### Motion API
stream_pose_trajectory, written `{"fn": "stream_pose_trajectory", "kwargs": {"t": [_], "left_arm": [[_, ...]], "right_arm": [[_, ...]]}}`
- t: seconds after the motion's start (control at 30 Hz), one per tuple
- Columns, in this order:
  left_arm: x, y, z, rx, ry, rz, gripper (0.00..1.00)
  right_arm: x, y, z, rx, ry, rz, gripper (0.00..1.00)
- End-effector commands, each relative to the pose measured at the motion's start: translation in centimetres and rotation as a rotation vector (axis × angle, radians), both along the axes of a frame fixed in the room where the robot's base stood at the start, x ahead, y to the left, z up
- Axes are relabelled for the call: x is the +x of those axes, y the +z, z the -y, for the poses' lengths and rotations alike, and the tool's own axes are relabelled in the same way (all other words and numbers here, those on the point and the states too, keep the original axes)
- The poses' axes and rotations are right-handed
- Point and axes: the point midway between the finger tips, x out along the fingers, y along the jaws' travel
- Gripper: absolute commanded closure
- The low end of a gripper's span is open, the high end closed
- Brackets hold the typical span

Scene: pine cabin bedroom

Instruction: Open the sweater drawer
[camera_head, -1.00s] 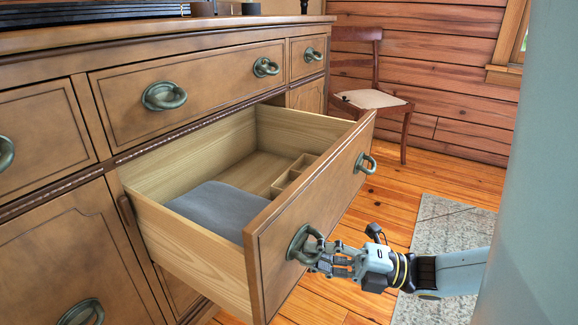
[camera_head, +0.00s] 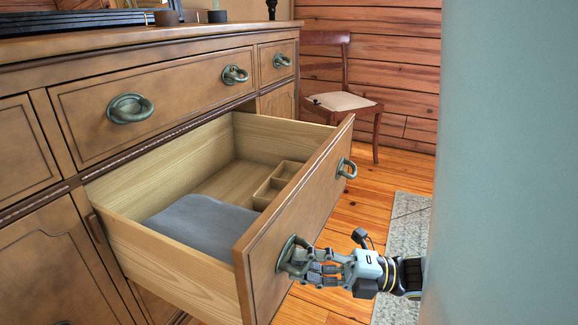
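The sweater drawer (camera_head: 318,190) stands pulled well out of the wooden dresser (camera_head: 75,80). Inside it lie a folded grey-blue sweater (camera_head: 203,225) and a small wooden divider box (camera_head: 277,184). The front has two ring handles, a near one (camera_head: 293,256) and a far one (camera_head: 346,168). My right gripper (camera_head: 308,266) is at the near handle, its fingers around or against the ring; the fingers look closed on it, though the ring partly hides their tips. My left gripper is not in view.
A wooden chair (camera_head: 343,101) with a pale seat stands by the log wall behind the drawer. A grey rug (camera_head: 402,240) lies on the plank floor at right. A large pale blue-grey part of mine fills the right side.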

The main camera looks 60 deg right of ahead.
Motion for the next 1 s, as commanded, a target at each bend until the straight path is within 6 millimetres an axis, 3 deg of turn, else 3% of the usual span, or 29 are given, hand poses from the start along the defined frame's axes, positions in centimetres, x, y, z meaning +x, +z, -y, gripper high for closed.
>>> {"fn": "stream_pose_trajectory", "kwargs": {"t": [0.27,0.7,1.0], "left_arm": [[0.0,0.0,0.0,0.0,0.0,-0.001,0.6],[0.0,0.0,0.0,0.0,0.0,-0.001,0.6],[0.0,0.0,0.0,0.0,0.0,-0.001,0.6]], "right_arm": [[-1.6,-0.5,0.8,-0.002,0.0,-0.004,0.77],[-9.3,-2.0,4.9,-0.001,-0.002,-0.001,0.77],[-10.6,-2.2,5.5,0.0,0.0,0.0,0.77]]}}
